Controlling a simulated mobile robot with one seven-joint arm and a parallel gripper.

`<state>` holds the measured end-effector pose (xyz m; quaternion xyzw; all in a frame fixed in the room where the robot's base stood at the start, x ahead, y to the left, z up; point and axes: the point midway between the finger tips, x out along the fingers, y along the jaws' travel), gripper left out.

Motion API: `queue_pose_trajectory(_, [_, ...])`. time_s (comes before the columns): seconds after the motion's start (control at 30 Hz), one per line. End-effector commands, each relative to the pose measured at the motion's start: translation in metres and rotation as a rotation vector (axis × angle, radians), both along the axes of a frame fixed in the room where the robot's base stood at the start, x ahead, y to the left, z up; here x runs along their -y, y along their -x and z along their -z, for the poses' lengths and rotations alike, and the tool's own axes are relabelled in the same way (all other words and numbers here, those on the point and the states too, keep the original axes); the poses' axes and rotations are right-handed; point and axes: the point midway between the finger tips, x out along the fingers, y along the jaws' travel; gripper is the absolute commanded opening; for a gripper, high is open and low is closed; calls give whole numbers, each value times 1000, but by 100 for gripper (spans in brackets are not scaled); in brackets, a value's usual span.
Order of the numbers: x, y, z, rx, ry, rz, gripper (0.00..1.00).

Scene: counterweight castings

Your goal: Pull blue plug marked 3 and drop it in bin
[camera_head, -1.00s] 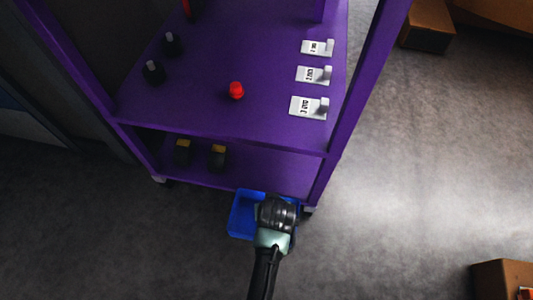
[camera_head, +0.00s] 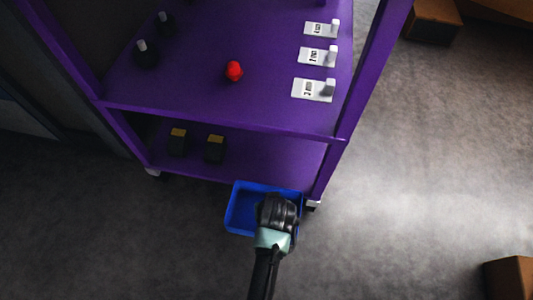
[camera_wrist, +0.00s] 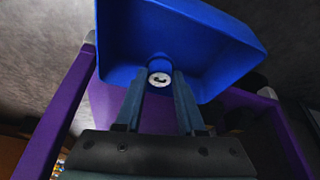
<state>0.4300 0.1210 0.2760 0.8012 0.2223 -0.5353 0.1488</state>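The blue bin (camera_head: 240,211) sits low in front of the purple rack, partly hidden behind my gripper. In the wrist view the blue bin (camera_wrist: 205,45) fills the upper middle, beyond my fingertips. My gripper (camera_wrist: 160,82) has a small blue plug (camera_wrist: 160,78) between its fingertips; its round pale end faces the camera and bears a dark mark, too small to read surely. The fingers appear to touch its sides. In the head view my gripper (camera_head: 278,208) is over the bin's right part; its fingertips are hidden there.
The purple rack (camera_head: 205,95) holds a red knob (camera_head: 233,71), several dark pieces and white labels (camera_head: 306,88) with pale pegs. Two black blocks with yellow tops (camera_head: 215,149) stand on its lower shelf. Brown boxes (camera_head: 432,20) lie at right.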

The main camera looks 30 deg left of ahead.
Motion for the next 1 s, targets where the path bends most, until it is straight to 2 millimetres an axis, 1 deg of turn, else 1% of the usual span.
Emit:
queue_pose_trajectory(0.03, [0, 0, 0, 0, 0, 0, 48])
queue_pose_trajectory(0.17, [0, 0, 0, 0, 0, 0, 71])
queue_pose_trajectory(0.43, [0, 0, 0, 0, 0, 0, 72])
queue_pose_trajectory(0.57, [1, 2, -7, 0, 0, 0, 72])
queue_pose_trajectory(0.67, [3, 5, -19, 0, 1, 0, 72])
queue_pose_trajectory(1.0, [17, 27, -83, 0, -1, 2, 72])
